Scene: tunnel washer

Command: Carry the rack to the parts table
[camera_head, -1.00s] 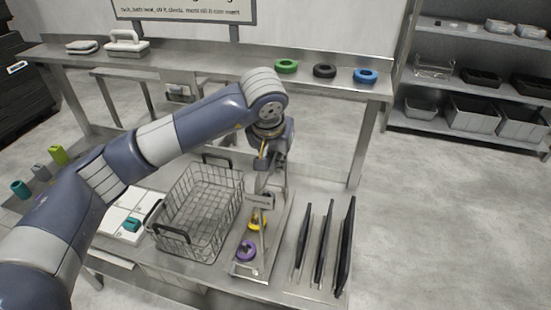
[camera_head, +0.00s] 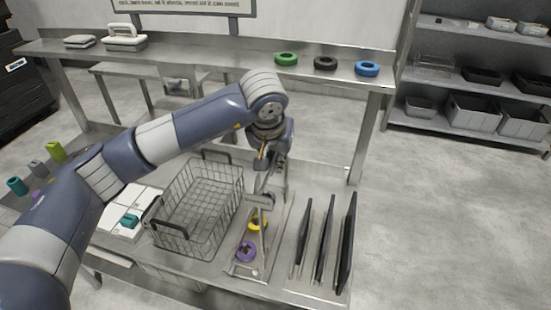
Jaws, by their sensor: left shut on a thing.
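The small metal rack (camera_head: 237,262) is a narrow frame with a yellow ring (camera_head: 257,225) and a purple ring (camera_head: 246,252) on it. It is at the lower middle of the head view, over a shallow tray (camera_head: 284,222) on the steel table. My left gripper (camera_head: 262,203) points down at the rack's upper end and is shut on it. The gripper partly hides the rack's top. I cannot tell whether the rack touches the tray. My right gripper is not in view.
A wire basket (camera_head: 190,225) stands close left of the rack. Dark upright plates (camera_head: 323,246) stand close right. A raised shelf (camera_head: 220,60) behind carries green (camera_head: 286,58), black (camera_head: 325,63) and blue (camera_head: 367,68) rings. The floor at right is clear up to the shelving (camera_head: 450,135).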

